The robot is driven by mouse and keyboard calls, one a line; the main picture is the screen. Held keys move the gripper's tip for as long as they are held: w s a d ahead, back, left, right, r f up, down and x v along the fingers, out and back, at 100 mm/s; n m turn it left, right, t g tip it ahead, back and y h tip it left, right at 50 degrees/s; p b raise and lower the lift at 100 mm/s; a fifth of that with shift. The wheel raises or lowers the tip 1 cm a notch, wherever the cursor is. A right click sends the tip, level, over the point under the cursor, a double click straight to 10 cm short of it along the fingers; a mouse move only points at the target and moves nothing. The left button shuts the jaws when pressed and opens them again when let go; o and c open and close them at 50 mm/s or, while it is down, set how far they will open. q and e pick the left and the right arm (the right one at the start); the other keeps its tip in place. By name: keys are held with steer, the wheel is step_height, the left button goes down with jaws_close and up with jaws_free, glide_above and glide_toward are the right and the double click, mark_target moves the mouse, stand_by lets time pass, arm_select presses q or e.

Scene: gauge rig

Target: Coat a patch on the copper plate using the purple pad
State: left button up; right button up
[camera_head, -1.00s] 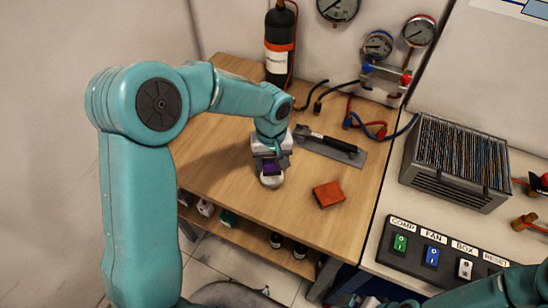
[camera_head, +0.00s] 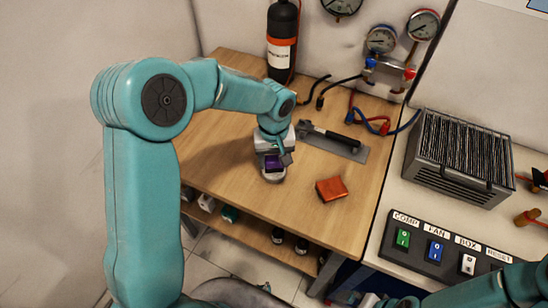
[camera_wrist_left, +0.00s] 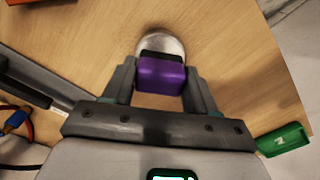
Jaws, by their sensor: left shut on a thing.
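My left gripper (camera_head: 272,157) is shut on the purple pad (camera_head: 273,163) near the front left of the wooden bench. The pad also shows between the fingers in the left wrist view (camera_wrist_left: 161,76). A round silvery-white tin (camera_head: 273,175) is at the pad, partly covered by it; it shows past the pad in the wrist view (camera_wrist_left: 162,43). I cannot tell whether pad and tin touch. An orange-red square piece (camera_head: 331,189) lies to the right on the bench; I cannot tell whether it is the copper plate. My right gripper is not seen.
A grey tool with a black handle (camera_head: 334,142) lies behind on the bench. A dark bottle (camera_head: 282,42), hoses and gauges (camera_head: 381,40) are at the back. A finned grey unit (camera_head: 460,157) and switch panel (camera_head: 437,245) stand right. The bench's left part is clear.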

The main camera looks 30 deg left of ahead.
mark_target(274, 159)
arm_select(q)
steer(key=shift+s+f+b, duration=0.1)
steer(key=shift+f+b, duration=0.45)
steer(key=shift+b, duration=0.05)
stand_by(1.5)
steer(key=shift+r+p, duration=0.6)
steer(key=shift+r, duration=0.2)
steer(key=shift+r+p, duration=1.75)
steer(key=shift+r, duration=1.1)
steer(key=shift+f, duration=0.1)
